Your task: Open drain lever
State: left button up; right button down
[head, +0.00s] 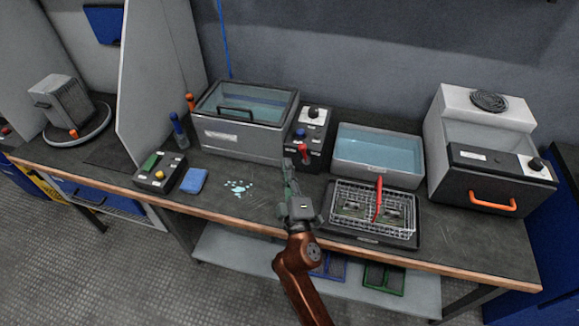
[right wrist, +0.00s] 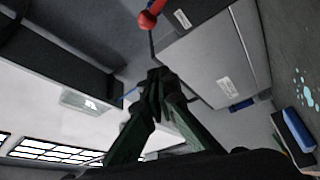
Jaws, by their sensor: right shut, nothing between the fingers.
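A red lever (head: 304,153) stands at the front of a dark control unit (head: 306,135) to the right of the large grey tank (head: 240,143). In the right wrist view a red ball-ended handle (right wrist: 147,19) shows at the top, beside the grey tank wall (right wrist: 215,55). My right gripper (head: 287,164) is shut and empty, just left of and in front of the red lever in the head view. In the right wrist view its fingertips (right wrist: 160,78) are together, and a gap shows between them and the red ball. My left gripper is not in view.
A water-filled basin (head: 378,150) and a wire basket with a red handle (head: 376,200) stand right of my arm. A blue sponge (head: 194,181), a small control box (head: 160,173) and a water puddle (head: 238,187) lie left. A white machine (head: 480,150) stands far right.

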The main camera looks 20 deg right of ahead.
jog(key=x, duration=0.7)
jog(key=shift+w+b, duration=0.4)
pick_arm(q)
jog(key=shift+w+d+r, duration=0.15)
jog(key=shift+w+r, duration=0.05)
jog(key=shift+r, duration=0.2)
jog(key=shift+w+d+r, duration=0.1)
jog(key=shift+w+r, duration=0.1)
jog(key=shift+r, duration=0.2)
pick_arm(e)
jog(key=shift+s+d+f, duration=0.25)
jog(key=shift+s+d, duration=0.05)
jog(key=shift+d, duration=0.25)
jog(key=shift+s+d+f, duration=0.3)
jog(key=shift+d, duration=0.25)
jog(key=shift+s+d+f, duration=0.25)
jog(key=shift+s+d, duration=0.05)
jog(key=shift+d, duration=0.25)
